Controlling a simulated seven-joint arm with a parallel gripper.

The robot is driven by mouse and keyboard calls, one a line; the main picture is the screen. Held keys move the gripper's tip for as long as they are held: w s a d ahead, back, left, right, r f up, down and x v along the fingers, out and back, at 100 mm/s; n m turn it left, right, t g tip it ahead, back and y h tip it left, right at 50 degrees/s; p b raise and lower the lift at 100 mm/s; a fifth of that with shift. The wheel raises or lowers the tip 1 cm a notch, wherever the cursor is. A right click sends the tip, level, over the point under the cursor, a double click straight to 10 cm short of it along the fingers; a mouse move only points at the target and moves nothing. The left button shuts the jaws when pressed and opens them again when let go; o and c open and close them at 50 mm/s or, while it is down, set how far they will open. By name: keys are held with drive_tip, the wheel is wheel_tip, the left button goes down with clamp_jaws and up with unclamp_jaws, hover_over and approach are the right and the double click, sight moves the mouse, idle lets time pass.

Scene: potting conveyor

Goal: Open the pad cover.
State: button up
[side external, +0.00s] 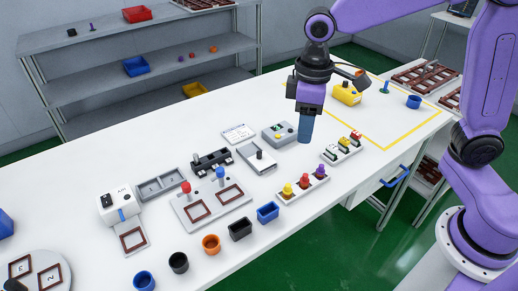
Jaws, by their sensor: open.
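A flat light-grey box with a small dark knob (260,155) lies on the white table left of my gripper; it looks like the covered pad, and its lid appears closed. My gripper (305,138) hangs over the table to the right of this box, pointing down and apart from it. Its blue-grey fingers are seen edge-on, so the gap between them is hidden, and I see nothing held. A grey box with small coloured buttons (279,134) stands just behind and left of the fingers.
A rack of yellow, red and purple knobbed pieces (303,186) stands in front, and another small rack (343,149) is to the right. A plate with red and blue levers (212,202) is left. Coloured cups (210,244) line the front edge. A yellow device (346,94) stands behind.

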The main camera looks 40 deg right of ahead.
drive_tip(key=w+a+f+m, duration=0.1)
drive_tip(key=w+m, duration=0.1)
drive_tip(key=w, duration=0.9)
drive_tip(key=m, duration=0.1)
hover_over(259, 152)
wheel_tip(259, 152, down, 2)
wheel_tip(259, 152, down, 17)
drive_tip(key=shift+r, duration=0.15)
drive_tip(key=shift+a, duration=0.1)
